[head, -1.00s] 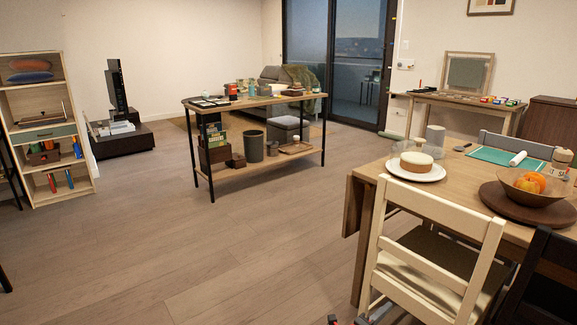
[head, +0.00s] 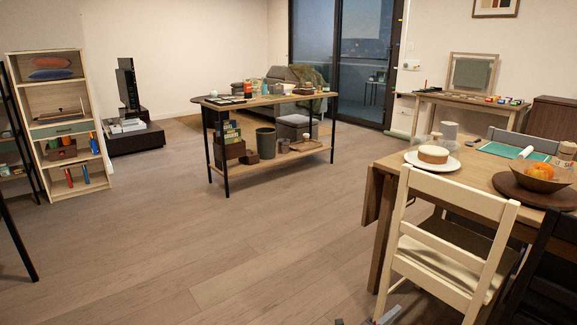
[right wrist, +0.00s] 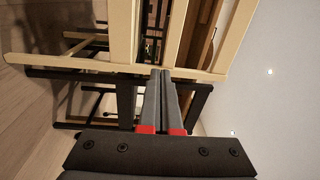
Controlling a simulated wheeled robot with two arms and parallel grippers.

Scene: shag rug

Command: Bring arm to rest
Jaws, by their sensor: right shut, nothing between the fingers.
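My right gripper (right wrist: 162,78) is shut and empty in the right wrist view, its two grey fingers together above red-marked bases. In that view it points toward the cream and black chair frames; whether it touches them I cannot tell. In the head view only a small part of the right gripper (head: 386,315) shows at the bottom edge, beside the cream chair (head: 448,262). My left gripper is not in view.
The dining table (head: 480,180) at right holds a cake on a plate (head: 411,160) and a fruit bowl (head: 513,180). A black chair (head: 545,265) stands at lower right. A workbench (head: 270,100) stands mid-room, a bookshelf (head: 43,133) at left. The wooden floor (head: 210,245) between is clear.

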